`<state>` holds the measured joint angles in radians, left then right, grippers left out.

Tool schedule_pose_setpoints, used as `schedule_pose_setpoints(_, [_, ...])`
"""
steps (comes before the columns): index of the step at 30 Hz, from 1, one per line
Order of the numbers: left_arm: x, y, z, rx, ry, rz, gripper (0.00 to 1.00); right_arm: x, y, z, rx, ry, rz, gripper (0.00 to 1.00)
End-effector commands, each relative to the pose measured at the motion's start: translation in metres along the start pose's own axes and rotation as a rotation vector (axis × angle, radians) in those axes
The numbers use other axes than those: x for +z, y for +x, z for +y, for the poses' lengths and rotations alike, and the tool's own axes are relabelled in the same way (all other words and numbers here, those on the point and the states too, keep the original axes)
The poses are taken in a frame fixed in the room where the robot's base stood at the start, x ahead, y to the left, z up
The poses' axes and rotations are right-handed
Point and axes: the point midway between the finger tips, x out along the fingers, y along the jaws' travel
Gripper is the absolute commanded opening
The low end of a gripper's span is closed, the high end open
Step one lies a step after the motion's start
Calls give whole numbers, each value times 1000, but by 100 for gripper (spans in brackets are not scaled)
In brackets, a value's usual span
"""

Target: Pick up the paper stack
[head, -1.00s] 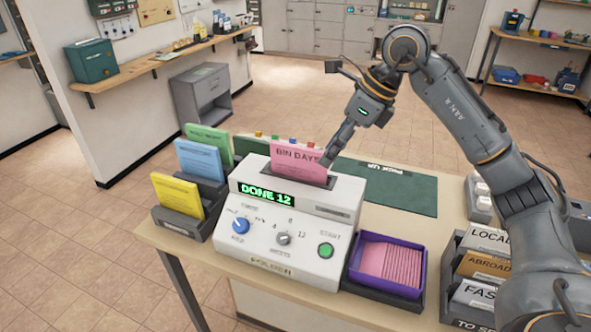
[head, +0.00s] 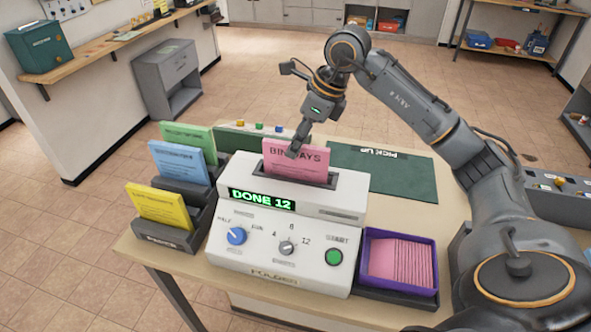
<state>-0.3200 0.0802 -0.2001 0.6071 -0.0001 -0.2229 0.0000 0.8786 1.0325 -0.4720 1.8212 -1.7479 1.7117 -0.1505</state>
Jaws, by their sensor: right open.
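The pink paper stack marked "BIN DAYS" (head: 312,162) stands upright in the top slot of the white folder machine (head: 320,205). The machine's display reads "DONE 12". My right gripper (head: 296,150) points down in front of the pink stack's face and hides part of its lettering. It is open, and whether it touches the paper I cannot tell. More pink folded sheets (head: 397,262) lie in the purple tray (head: 434,278) at the machine's right side. My left gripper is not in view.
A rack (head: 160,233) with yellow (head: 160,207), blue (head: 178,162) and green (head: 190,138) paper stacks stands left of the machine. A dark green mat marked "PICK UP" (head: 385,172) lies clear behind it. A grey cabinet (head: 168,78) stands on the floor behind.

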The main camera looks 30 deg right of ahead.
Motion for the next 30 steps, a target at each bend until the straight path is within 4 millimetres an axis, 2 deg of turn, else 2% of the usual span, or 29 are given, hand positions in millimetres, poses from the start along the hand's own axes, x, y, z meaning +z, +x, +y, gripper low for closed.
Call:
schedule_pose_setpoints(4, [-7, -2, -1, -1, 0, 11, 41, 0, 10, 0, 0, 0, 0, 42])
schedule_pose_setpoints(9, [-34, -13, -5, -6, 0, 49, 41, -4, 26, 1, 4, 0, 4, 42])
schedule_pose_setpoints(12, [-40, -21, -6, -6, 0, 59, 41, -6, 39, 2, 4, 1, 4, 42])
schedule_pose_setpoints(18, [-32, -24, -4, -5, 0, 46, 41, -6, 60, 1, 0, -1, 0, 42])
schedule_pose_setpoints(24, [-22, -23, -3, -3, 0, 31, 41, -6, 62, 0, -1, -1, 0, 42])
schedule_pose_setpoints(30, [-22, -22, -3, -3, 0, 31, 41, -6, 62, 0, -1, -1, 0, 42])
